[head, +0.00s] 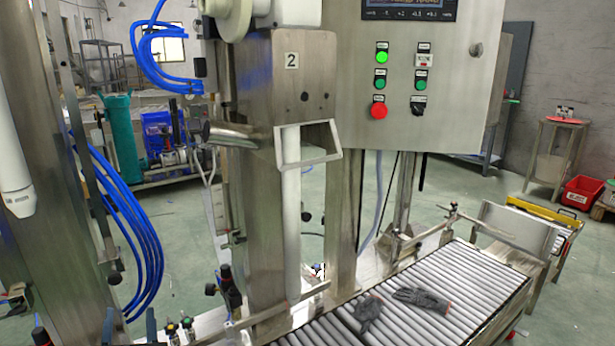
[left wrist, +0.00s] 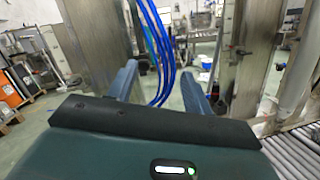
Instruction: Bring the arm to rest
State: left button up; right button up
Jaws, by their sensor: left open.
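My left gripper (head: 129,318) shows at the bottom left edge of the head view, with only its two blue-grey finger ends in sight. In the left wrist view my left gripper (left wrist: 158,78) shows both fingers standing well apart. The gap between them holds nothing; blue hoses and the floor show behind it. The fingers look clear of the steel machine (head: 262,190) marked 2. My right gripper is not in view.
A roller conveyor (head: 485,285) with dark gloves (head: 425,299) on it runs at the lower right. A control box (head: 440,110) with a lit green light hangs above. Blue hoses (head: 125,215) hang beside a steel column at left. A red crate (head: 580,192) stands far right.

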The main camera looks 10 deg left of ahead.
pick_arm(q)
jog(key=s+d+f+n+g+h+p, duration=0.1)
jog(key=s+d+n+h+p, duration=0.3)
jog(key=n, duration=0.6)
jog(key=s+d+f+n+g+h+p, duration=0.1)
jog(key=s+d+n+g+h+p, duration=0.2)
jog(key=s+d+n+h+p, duration=0.2)
jog(key=s+d+f+n+g+h+p, duration=0.1)
jog(key=s+d+n+h+p, duration=0.3)
jog(key=d+n+p, duration=0.5)
jog(key=shift+s+d+n+g, duration=0.9)
jog(key=shift+d+n, duration=0.65)
jog(key=shift+n, duration=2.05)
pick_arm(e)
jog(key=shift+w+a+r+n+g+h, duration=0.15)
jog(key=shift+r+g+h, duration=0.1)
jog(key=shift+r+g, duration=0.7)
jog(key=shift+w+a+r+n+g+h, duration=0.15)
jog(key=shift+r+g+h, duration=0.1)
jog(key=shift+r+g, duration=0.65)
